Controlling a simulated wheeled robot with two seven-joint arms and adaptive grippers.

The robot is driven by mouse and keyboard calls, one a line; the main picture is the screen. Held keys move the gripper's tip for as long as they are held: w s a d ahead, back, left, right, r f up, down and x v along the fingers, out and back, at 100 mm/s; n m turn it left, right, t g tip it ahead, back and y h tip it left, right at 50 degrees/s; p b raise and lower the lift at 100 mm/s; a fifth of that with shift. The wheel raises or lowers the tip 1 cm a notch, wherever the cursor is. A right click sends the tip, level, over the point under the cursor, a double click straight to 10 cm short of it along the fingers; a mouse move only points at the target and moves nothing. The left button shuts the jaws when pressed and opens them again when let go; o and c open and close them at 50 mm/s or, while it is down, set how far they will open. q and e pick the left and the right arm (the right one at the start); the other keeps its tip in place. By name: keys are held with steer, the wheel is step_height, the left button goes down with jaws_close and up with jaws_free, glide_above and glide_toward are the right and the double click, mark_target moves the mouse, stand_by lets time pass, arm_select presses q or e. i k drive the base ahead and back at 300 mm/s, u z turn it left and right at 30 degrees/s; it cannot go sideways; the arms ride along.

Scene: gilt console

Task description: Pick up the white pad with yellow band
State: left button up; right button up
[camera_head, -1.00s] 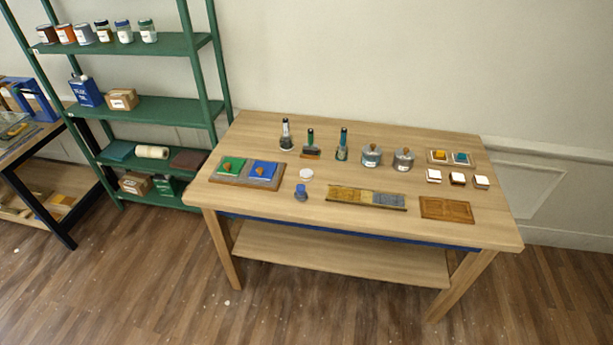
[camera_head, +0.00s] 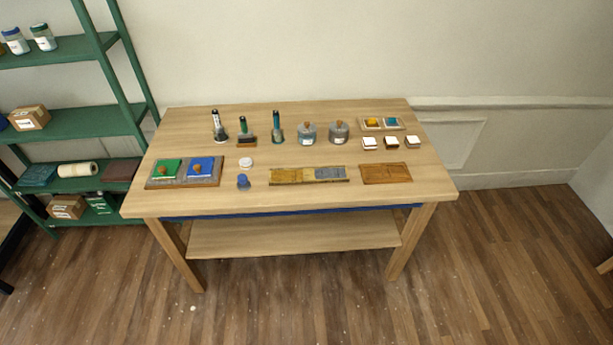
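Three small white-topped pads stand in a row at the right of the table: a left one (camera_head: 369,142), a middle one (camera_head: 390,142) and a right one (camera_head: 412,141). Their sides show darker brownish edges, but they are too small to tell which has a yellow band. Behind them, a light tray (camera_head: 382,129) holds a yellow piece (camera_head: 372,122) and a teal piece (camera_head: 392,121). Neither of my grippers shows in the head view.
The wooden table (camera_head: 220,202) also bears a board with green and blue pads (camera_head: 185,182), bottles, two lidded jars (camera_head: 307,133), a patterned strip (camera_head: 307,175) and a brown panel (camera_head: 386,173). A green shelf (camera_head: 72,122) stands left. Floor in front is clear.

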mark_target(246, 163)
steer(key=z, duration=0.45)
steer(key=i, duration=0.95)
steer(key=z, duration=0.15)
